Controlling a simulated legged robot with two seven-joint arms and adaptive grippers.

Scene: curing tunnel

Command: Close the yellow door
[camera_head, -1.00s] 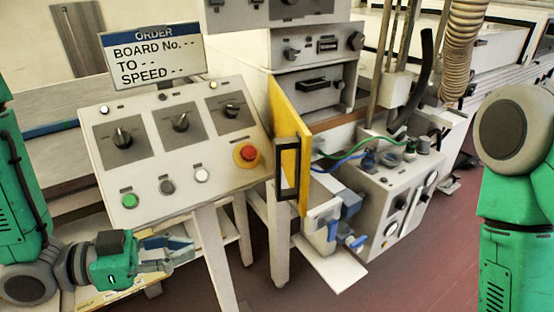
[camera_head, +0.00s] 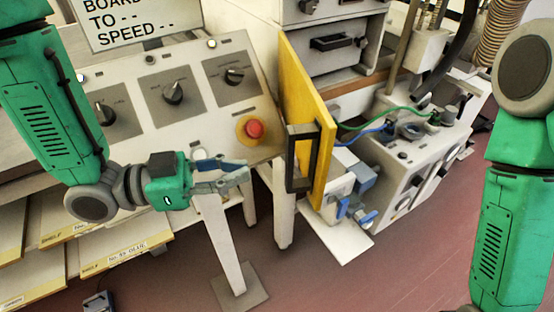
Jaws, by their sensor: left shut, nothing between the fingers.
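The yellow door (camera_head: 306,105) stands open, seen nearly edge-on, in the middle of the head view. It has a black bar handle (camera_head: 300,158) on its left face, near the free edge. My left gripper (camera_head: 247,174) is shut and empty. It is left of the handle and apart from it in the picture, in front of the control panel's lower edge. My right arm shows at the right edge, but its gripper is out of the picture.
The sloped control panel (camera_head: 140,135) with knobs and a red emergency button (camera_head: 254,130) lies left of the door. A white box unit (camera_head: 400,180) with blue and green hoses stands to the right. Shelves (camera_head: 130,242) are low at left. Red floor is open in front.

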